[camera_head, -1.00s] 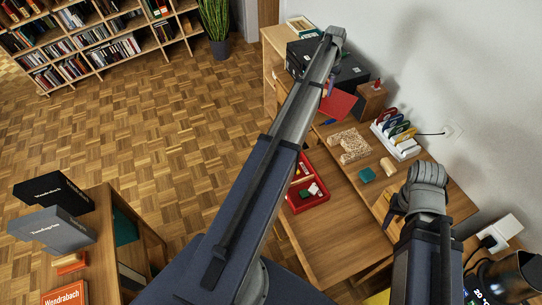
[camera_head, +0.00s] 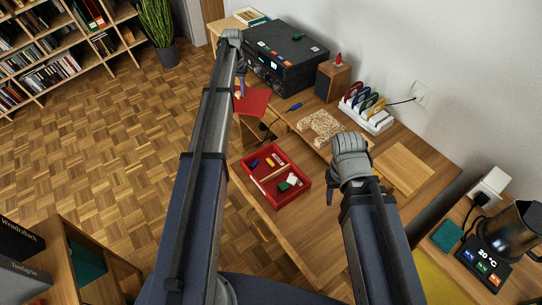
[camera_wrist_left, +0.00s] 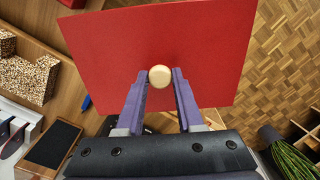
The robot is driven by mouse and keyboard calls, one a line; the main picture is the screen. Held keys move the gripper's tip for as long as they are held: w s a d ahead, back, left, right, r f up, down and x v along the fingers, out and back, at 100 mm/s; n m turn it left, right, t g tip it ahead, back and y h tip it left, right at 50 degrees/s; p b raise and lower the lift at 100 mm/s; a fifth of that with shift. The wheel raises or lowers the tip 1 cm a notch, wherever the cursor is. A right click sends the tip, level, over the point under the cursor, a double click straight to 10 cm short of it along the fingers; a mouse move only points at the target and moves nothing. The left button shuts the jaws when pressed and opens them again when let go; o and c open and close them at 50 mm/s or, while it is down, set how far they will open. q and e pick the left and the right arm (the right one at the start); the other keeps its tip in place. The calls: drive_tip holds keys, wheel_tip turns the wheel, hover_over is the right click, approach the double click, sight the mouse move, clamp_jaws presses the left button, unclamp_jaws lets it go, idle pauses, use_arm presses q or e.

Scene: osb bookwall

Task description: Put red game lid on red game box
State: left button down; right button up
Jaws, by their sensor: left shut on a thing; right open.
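The red game lid (camera_head: 252,101) is a flat red panel with a round wooden knob (camera_wrist_left: 160,76). My left gripper (camera_head: 242,88) is shut on this knob; in the left wrist view the fingers sit either side of it and the lid (camera_wrist_left: 160,35) spreads beyond them. The lid is held near the desk's left edge, beyond the box. The red game box (camera_head: 309,184) is open on the desk, with several small coloured pieces and a pale stick inside. My right gripper (camera_head: 331,190) is open and empty, right of the box; its fingers are partly hidden.
Black cases (camera_head: 285,62) and a wooden block (camera_head: 332,80) stand at the desk's far end. A speckled block (camera_head: 320,125), a blue tool (camera_head: 294,107) and a white rack (camera_head: 366,112) are behind the box. A kettle (camera_head: 515,232) stands at lower right.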

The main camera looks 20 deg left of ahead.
use_arm(q)
drive_tip(key=shift+s+f, duration=0.1)
drive_tip(key=shift+f, duration=0.5)
drive_tip(key=s+d+f+m+b, duration=0.2)
drive_tip(key=s+d+m, duration=0.6)
drive_tip(key=s+d, duration=1.3)
drive_tip(key=shift+s+d+f+b, duration=0.2)
drive_tip(key=shift+s+d+b, duration=0.2)
drive_tip(key=shift+s+b, duration=0.05)
use_arm(e)
wheel_tip(320, 180, down, 4)
drive_tip(key=shift+r, duration=0.2)
use_arm(q)
drive_tip(key=shift+f, duration=0.1)
drive_tip(key=shift+f+b, duration=3.1)
drive_tip(key=shift+b, duration=0.05)
use_arm(e)
wheel_tip(320, 180, down, 6)
drive_tip(key=shift+f, duration=0.15)
use_arm(q)
drive_tip(key=shift+f+b, duration=0.35)
drive_tip(key=shift+b, duration=0.05)
use_arm(e)
drive_tip(key=shift+f, duration=0.4)
use_arm(q)
drive_tip(key=shift+c, duration=2.3)
unclamp_jaws()
